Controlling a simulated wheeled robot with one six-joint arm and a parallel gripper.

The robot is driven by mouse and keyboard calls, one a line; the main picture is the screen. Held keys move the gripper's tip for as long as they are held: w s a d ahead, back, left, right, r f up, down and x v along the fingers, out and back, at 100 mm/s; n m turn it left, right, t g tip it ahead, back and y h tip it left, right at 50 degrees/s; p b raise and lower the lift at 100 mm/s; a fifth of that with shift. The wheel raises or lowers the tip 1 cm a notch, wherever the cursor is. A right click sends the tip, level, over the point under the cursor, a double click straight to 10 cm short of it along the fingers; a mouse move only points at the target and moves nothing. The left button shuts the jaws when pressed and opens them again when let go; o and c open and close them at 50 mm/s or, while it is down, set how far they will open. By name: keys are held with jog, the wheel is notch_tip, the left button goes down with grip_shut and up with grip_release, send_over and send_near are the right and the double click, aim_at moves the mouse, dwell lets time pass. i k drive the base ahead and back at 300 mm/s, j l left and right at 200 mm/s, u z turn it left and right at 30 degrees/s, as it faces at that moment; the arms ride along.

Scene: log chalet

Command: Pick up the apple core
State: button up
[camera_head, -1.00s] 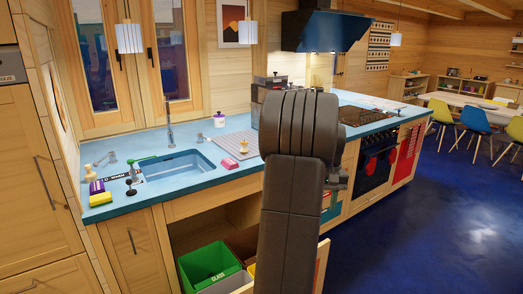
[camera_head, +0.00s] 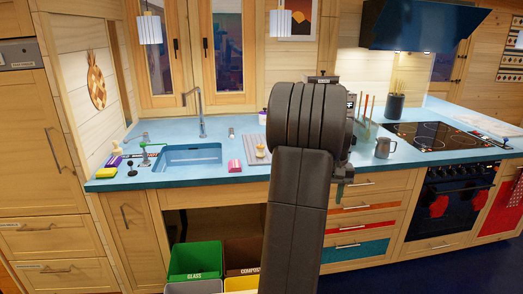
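A small pale yellowish piece (camera_head: 260,151), which may be the apple core, stands on the grey ridged board right of the sink, just left of my arm in the picture. It is too small to be sure of. My dark arm rises in the middle of the view and hides part of the counter behind it. Only a small grey part shows at the arm's right side, perhaps of my gripper (camera_head: 340,183). Its fingers are hidden, and I see nothing held.
Below are a green glass bin (camera_head: 195,260) and a brown compost bin (camera_head: 243,254). Dark floor shows at lower right.

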aim_at(260, 155)
jog(key=i+l+u, duration=0.3)
jog(key=l, duration=0.55)
jog(key=i+l+u, duration=0.1)
jog(key=l+u, duration=0.25)
jog(key=l, duration=0.45)
jog(key=l+u, duration=0.3)
jog(key=l, duration=0.6)
jog(key=i+l+u, duration=0.65)
jog(key=l, duration=0.25)
jog(key=i+l+u, duration=0.3)
jog(key=l, duration=0.3)
jog(key=i+u, duration=0.2)
jog(key=i, duration=0.3)
